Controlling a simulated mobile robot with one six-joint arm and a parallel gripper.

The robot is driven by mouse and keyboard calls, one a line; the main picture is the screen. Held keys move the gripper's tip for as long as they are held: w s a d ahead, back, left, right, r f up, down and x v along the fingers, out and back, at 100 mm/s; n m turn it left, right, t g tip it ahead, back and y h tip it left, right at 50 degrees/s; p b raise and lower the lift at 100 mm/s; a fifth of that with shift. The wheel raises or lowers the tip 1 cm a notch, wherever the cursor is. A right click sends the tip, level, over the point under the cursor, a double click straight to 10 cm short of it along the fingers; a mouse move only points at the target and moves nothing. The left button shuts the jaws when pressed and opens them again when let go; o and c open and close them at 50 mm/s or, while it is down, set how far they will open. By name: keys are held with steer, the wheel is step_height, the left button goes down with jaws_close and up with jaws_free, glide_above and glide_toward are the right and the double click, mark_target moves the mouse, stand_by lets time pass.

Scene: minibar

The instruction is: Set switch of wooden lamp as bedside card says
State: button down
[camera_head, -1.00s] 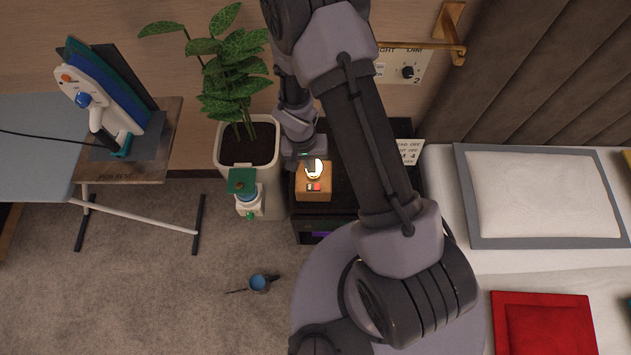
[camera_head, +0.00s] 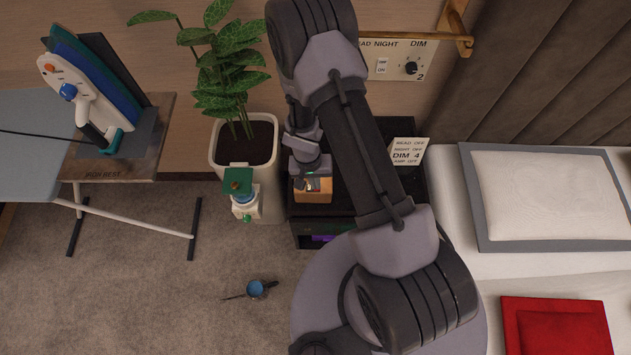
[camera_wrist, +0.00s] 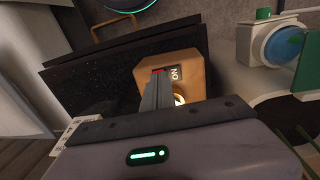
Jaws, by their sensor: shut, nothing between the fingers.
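The wooden lamp (camera_head: 313,190) is a small block on the dark bedside table. My gripper (camera_head: 308,178) is over it and hides its bulb and switch in the head view. In the wrist view my shut, empty fingers (camera_wrist: 160,82) reach over the lamp's top (camera_wrist: 190,65), with their tips close to the switch. The switch (camera_wrist: 166,72) shows a red part and a grey part marked ON. Whether the fingers touch it I cannot tell. A pale bright patch of the bulb (camera_wrist: 180,99) shows beside the fingers. The bedside card (camera_head: 408,152) reads READ OFF, NIGHT OFF, DIM 4, AMP OFF, its last line partly cut.
The bedside table (camera_head: 402,190) is mostly under my arm. A potted plant (camera_head: 230,155) and a white-green object (camera_head: 243,203) stand to its left. A wall panel (camera_head: 392,68) with switches and a dial is behind. The bed (camera_head: 540,262) is at the right.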

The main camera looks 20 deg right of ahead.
steer(key=shift+f+b, duration=0.5)
steer(key=shift+b, duration=0.2)
steer(key=shift+s+d+r, duration=0.1)
steer(key=shift+s+r, duration=0.15)
steer(key=shift+w, duration=0.1)
steer(key=shift+w+a+p, duration=0.3)
steer(key=shift+a+p, duration=0.1)
steer(key=shift+a, duration=0.4)
steer(key=shift+r, duration=0.1)
step_height(320, 180, up, 14)
steer(key=d+p, duration=0.1)
steer(key=p, duration=0.5)
steer(key=shift+s+d, duration=0.3)
steer(key=shift+d, duration=0.05)
